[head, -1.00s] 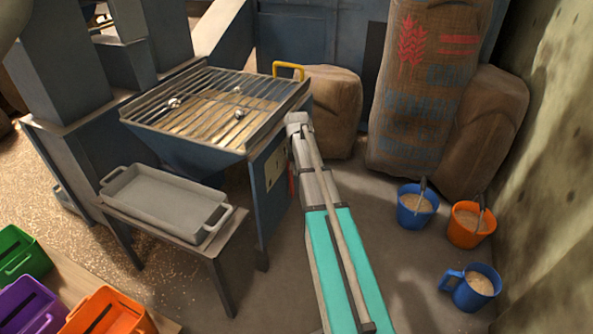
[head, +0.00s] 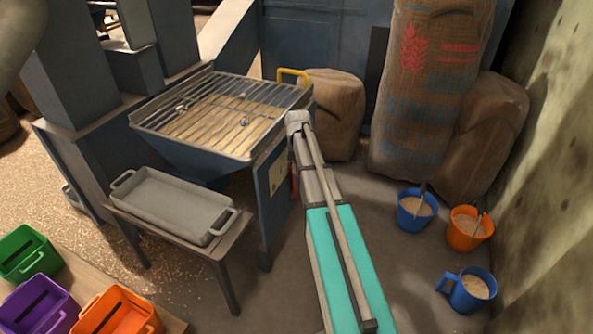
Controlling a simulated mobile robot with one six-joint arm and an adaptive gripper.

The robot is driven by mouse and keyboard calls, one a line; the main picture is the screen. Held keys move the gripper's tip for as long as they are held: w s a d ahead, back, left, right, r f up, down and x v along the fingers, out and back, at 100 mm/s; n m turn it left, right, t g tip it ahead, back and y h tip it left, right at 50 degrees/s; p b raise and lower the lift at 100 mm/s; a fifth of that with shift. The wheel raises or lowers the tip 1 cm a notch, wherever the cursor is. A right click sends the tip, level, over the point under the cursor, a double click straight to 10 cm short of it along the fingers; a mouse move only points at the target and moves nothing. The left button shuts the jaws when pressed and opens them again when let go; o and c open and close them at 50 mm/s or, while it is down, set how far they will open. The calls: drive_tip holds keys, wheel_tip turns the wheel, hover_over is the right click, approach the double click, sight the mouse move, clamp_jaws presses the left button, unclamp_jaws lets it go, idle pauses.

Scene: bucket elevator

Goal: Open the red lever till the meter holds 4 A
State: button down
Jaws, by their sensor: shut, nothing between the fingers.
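A small bit of red (head: 294,187) shows at the right edge of the blue hopper stand, beside my arm; it may be the red lever, but most of it is hidden. My arm reaches up from the bottom of the head view, with a teal link and a grey end beside the right side of the hopper. My gripper's fingers do not show; they are hidden or out of view. No meter or reading can be made out. A pale plate (head: 278,174) is on the stand's side, too small to read.
A barred hopper (head: 205,75) with a yellow handle (head: 293,73) stands behind a grey tray (head: 222,221) on a small table. Sacks (head: 425,85) lean at the back right. Blue and orange buckets (head: 468,240) of grain and a blue jug (head: 450,292) stand on the floor at right.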

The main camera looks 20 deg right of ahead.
drive_tip(key=shift+w+d+r+p, duration=0.2)
drive_tip(key=shift+r+p, duration=0.5)
drive_tip(key=shift+r, duration=0.1)
drive_tip(key=shift+w+d+r+p, duration=0.2)
drive_tip(key=shift+r+p, duration=0.45)
drive_tip(key=shift+r, duration=0.15)
drive_tip(key=shift+w+d+r+p, duration=0.2)
drive_tip(key=shift+r+p, duration=0.5)
drive_tip(key=shift+r, duration=0.1)
drive_tip(key=s+a+r+m+p, duration=0.7)
drive_tip(key=r+m+p, duration=0.2)
drive_tip(key=r+p, duration=0.4)
drive_tip(key=s+a+r+m+p, duration=0.7)
drive_tip(key=r+m+p, duration=0.1)
drive_tip(key=r+p, duration=0.5)
drive_tip(key=s+a+r+m+p, duration=0.7)
drive_tip(key=r+m+p, duration=0.2)
drive_tip(key=r+p, duration=0.3)
drive_tip(key=shift+r+m+p, duration=0.3)
drive_tip(key=shift+r+p, duration=0.1)
drive_tip(key=shift+p, duration=0.05)
idle(1.4)
